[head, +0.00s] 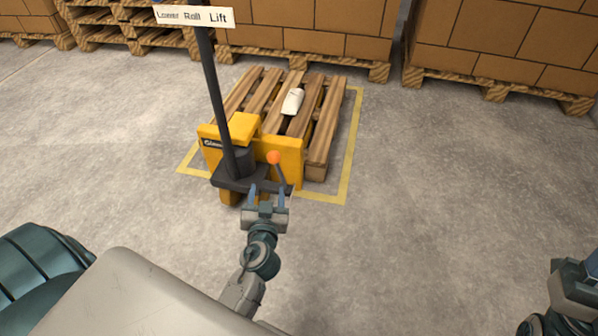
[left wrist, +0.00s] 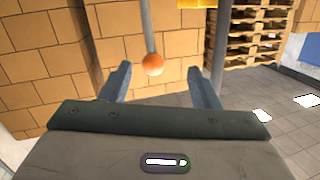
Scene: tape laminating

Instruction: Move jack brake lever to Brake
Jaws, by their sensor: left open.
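The jack brake lever is a thin dark rod with an orange ball knob (head: 274,157), at the right side of the yellow pallet jack (head: 284,150). My left gripper (head: 268,190) is open just in front of the lever, below the knob in the head view. In the left wrist view the orange knob (left wrist: 153,64) sits beyond and between the two open fingers (left wrist: 162,85), with a gap on each side. Contact with the lever does not show. A right arm part shows at the lower right of the head view, but its gripper fingers cannot be made out.
The jack's dark upright handle (head: 214,100) stands left of the lever, with a sign reading "Lower Roll Lift" (head: 194,16). A wooden pallet (head: 317,150) with a white object (head: 293,101) lies behind. Boxes on pallets (head: 490,45) line the back. Floor at right is clear.

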